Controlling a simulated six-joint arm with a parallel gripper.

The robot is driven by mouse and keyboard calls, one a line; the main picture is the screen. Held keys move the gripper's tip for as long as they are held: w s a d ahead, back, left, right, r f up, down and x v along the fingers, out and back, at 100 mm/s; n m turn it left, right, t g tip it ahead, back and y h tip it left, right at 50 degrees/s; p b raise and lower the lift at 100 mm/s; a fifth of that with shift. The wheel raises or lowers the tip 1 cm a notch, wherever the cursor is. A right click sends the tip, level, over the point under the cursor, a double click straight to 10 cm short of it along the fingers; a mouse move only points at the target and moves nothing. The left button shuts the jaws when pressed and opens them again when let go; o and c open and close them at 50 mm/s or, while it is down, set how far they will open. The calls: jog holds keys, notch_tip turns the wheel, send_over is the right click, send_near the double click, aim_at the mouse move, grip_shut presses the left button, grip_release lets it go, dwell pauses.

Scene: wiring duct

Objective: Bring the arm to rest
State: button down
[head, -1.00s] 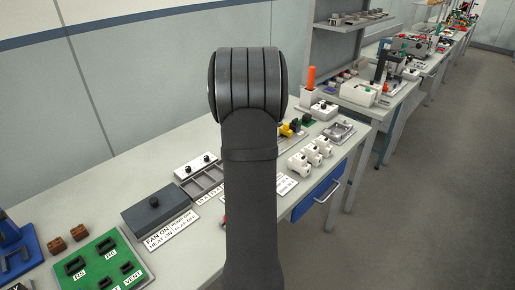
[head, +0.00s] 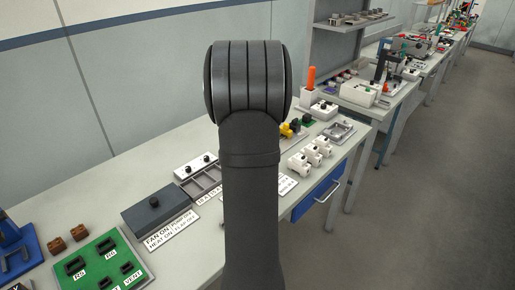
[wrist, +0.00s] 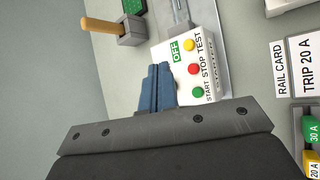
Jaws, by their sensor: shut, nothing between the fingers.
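My gripper (wrist: 158,74) shows in the wrist view with its two blue fingers together and nothing between them. It is above the bench, just left of a white control box (wrist: 190,68) with green, red and yellow buttons marked START, STOP and TEST. I cannot tell from this view how high the fingertips are above it. In the head view my arm stands upright in the middle of the picture, and my gripper is not visible there.
The bench holds a dark grey box (head: 153,208), a green panel (head: 97,262) and white fittings (head: 311,152). The aisle floor (head: 430,190) is clear.

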jog(key=shift+f, duration=0.95)
jog(key=shift+r, duration=2.85)
